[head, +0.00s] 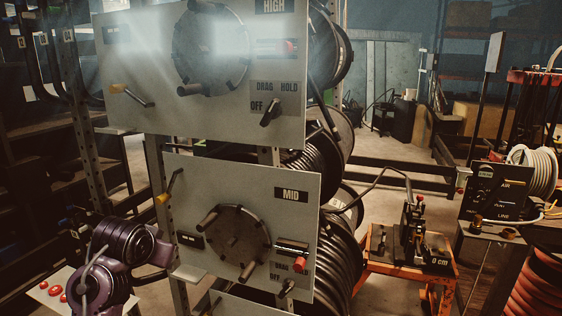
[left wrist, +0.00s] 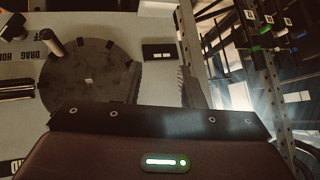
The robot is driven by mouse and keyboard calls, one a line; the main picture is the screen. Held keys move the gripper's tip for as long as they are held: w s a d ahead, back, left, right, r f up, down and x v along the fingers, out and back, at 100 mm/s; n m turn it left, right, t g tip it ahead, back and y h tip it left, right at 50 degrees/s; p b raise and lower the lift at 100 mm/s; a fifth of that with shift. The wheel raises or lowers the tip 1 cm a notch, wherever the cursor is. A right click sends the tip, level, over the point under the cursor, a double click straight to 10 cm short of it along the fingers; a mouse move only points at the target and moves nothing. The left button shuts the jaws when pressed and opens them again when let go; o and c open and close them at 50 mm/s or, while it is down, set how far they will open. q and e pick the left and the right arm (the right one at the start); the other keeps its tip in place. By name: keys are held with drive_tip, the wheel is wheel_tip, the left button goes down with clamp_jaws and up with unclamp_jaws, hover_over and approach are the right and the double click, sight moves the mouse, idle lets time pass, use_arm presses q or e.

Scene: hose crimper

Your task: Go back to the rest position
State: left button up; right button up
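My left gripper (left wrist: 161,82) shows in the left wrist view. Its two grey fingers stand apart with nothing seen between them, in front of a pale panel with a dark round disc (left wrist: 85,75). In the head view, purple-dark links of what looks like my left arm (head: 122,245) are at the lower left, beside the MID panel (head: 290,222); the gripper itself cannot be made out there. My right gripper is in neither view.
The HIGH panel (head: 130,60) stands above the MID panel, both with protruding handles and knobs. Black hose coils (head: 340,262) hang behind them. An orange cart (head: 377,264) carries a machine (head: 413,235). A control box (head: 492,192) stands at right. Red buttons (head: 55,290) are at lower left.

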use_arm(q)
drive_tip(key=s+d+f+g, duration=0.2)
drive_tip(key=s+d+f, duration=0.1)
drive_tip(key=s+f, duration=0.9)
drive_tip(key=s+d+f+g, duration=0.1)
drive_tip(key=s+f, duration=0.2)
drive_tip(key=s, duration=0.3)
drive_tip(key=s+d+f+g+h, duration=0.1)
drive_tip(key=s+d+f, duration=0.1)
drive_tip(key=s, duration=0.4)
drive_tip(key=s+d+f+g, duration=0.1)
drive_tip(key=s+f, duration=0.2)
drive_tip(key=s, duration=0.3)
wheel_tip(320, 180, down, 32)
drive_tip(key=s+g+b, duration=0.1)
drive_tip(key=s+g, duration=0.1)
drive_tip(key=s+a+f+g, duration=0.1)
drive_tip(key=s+a+f, duration=0.2)
drive_tip(key=s+f, duration=1.5)
drive_tip(key=shift+s+b, duration=0.35)
drive_tip(key=shift+s, duration=0.5)
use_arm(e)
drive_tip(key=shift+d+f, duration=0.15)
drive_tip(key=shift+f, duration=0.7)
use_arm(q)
drive_tip(key=shift+f, duration=0.1)
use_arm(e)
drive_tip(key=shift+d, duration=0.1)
